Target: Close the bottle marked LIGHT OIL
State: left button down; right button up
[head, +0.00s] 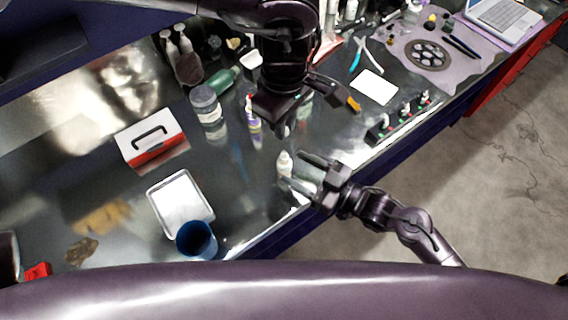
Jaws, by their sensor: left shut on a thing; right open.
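A small white bottle (284,164) with a pale narrow top stands upright near the front edge of the bench in the head view. Its label is too small to read, so I cannot tell whether it says LIGHT OIL. My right gripper (301,171) is open, with its fingers pointing left at the bottle. I cannot tell whether they touch it. My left gripper (281,128) points down above and behind the bottle. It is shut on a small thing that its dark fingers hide. I cannot make out a separate cap.
A white-and-purple bottle (252,112) and a grey jar (206,106) stand left of my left gripper. A blue cup (196,240), a metal tray (181,204) and a red-and-white box (151,139) are farther left. A dark rack (380,132) stands to the right.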

aim_at(285, 162)
jog(key=shift+x, duration=2.05)
grip_shut()
